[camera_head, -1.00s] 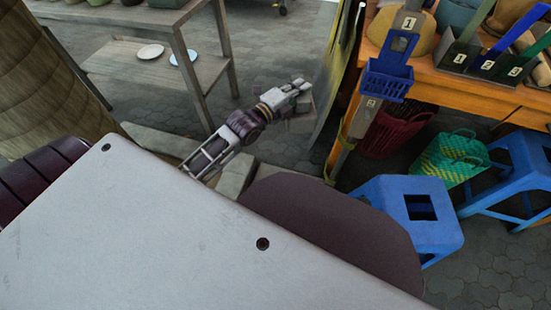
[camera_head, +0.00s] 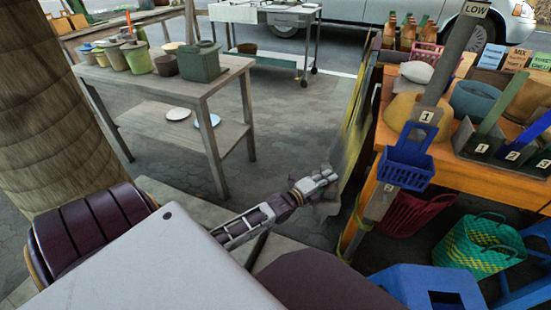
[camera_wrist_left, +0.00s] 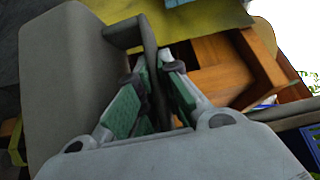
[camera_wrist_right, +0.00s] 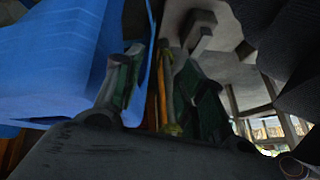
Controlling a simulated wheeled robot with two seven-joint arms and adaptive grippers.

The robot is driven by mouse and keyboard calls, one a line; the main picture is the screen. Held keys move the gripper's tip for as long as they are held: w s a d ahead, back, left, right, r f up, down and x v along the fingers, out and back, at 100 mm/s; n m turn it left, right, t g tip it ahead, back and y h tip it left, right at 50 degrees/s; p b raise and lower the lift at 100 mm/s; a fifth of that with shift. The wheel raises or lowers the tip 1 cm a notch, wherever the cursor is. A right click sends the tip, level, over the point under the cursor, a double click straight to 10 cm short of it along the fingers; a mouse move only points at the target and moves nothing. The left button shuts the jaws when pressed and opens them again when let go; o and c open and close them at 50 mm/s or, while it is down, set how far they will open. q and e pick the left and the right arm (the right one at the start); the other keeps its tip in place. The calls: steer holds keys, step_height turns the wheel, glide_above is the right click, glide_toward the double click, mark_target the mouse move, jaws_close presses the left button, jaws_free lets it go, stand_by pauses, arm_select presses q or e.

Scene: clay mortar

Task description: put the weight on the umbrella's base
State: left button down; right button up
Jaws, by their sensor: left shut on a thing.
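My left gripper (camera_head: 322,180) reaches out low in the middle of the head view. It is shut on the dark handle of a grey block-shaped weight (camera_head: 326,209). In the left wrist view the fingers (camera_wrist_left: 152,75) close around that handle, and the weight's grey body (camera_wrist_left: 62,75) fills the left side. The weight hangs clear of the paving beside a yellowish upright sheet. My right gripper (camera_wrist_right: 145,70) shows only in its wrist view, with a blue surface to its left; its grip is unclear there. I cannot identify the umbrella or its base in these frames.
An orange stall counter (camera_head: 440,180) stands at right, with a blue basket (camera_head: 403,163) on a post before it. A blue stool (camera_head: 430,290) is at lower right. A pot table (camera_head: 230,66) stands at left. Paving (camera_head: 280,120) between them is open.

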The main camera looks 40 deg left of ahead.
arm_select(q)
steer(key=shift+y, duration=0.3)
steer(key=a+f, duration=0.1)
steer(key=f, duration=0.5)
steer(key=a+f, duration=0.1)
steer(key=f, duration=0.2)
steer(key=shift+s+a+f, duration=0.25)
steer(key=shift+a+f, duration=0.05)
steer(key=shift+f, duration=0.1)
steer(key=s+a+f, duration=0.3)
steer(key=s+f, duration=0.5)
steer(key=f, duration=0.3)
steer(key=s+a+f, duration=0.4)
steer(key=s+f, duration=0.5)
steer(key=f, duration=0.2)
steer(key=shift+s+a+f+n+p, duration=0.2)
steer(key=shift+a+n+p, duration=0.1)
steer(key=shift+p, duration=0.15)
arm_select(e)
steer(key=shift+r, duration=1.1)
arm_select(q)
steer(key=shift+f, duration=0.1)
arm_select(e)
steer(key=shift+w+d+f, duration=0.1)
steer(key=shift+f, duration=0.05)
